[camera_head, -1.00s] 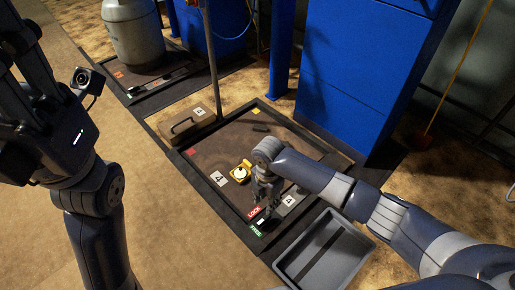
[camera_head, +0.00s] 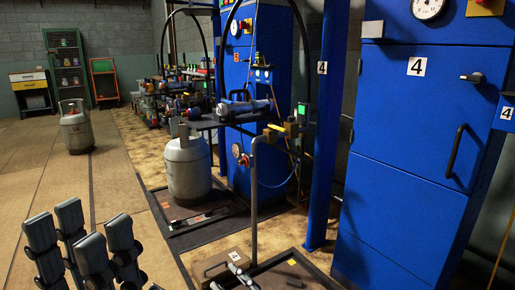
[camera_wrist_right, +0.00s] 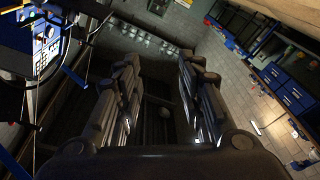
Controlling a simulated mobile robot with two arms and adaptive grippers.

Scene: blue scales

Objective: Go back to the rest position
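My left gripper (camera_head: 82,232) is at the lower left of the head view, its dark fingers pointing up. A gap shows between its fingers and nothing is held there. My right gripper (camera_wrist_right: 160,95) shows in the right wrist view with its two fingers wide apart and nothing between them. In the head view, small grey tips at the bottom edge, in front of the brown case (camera_head: 211,268), look like parts of it, but most of that arm is out of view.
A large blue cabinet (camera_head: 405,160) stands at the right. A grey gas cylinder (camera_head: 188,170) stands on a dark floor platform (camera_head: 240,220) in the middle, beside a metal post (camera_head: 254,200). Another cylinder (camera_head: 76,132) stands at the left. The floor at the left is largely clear.

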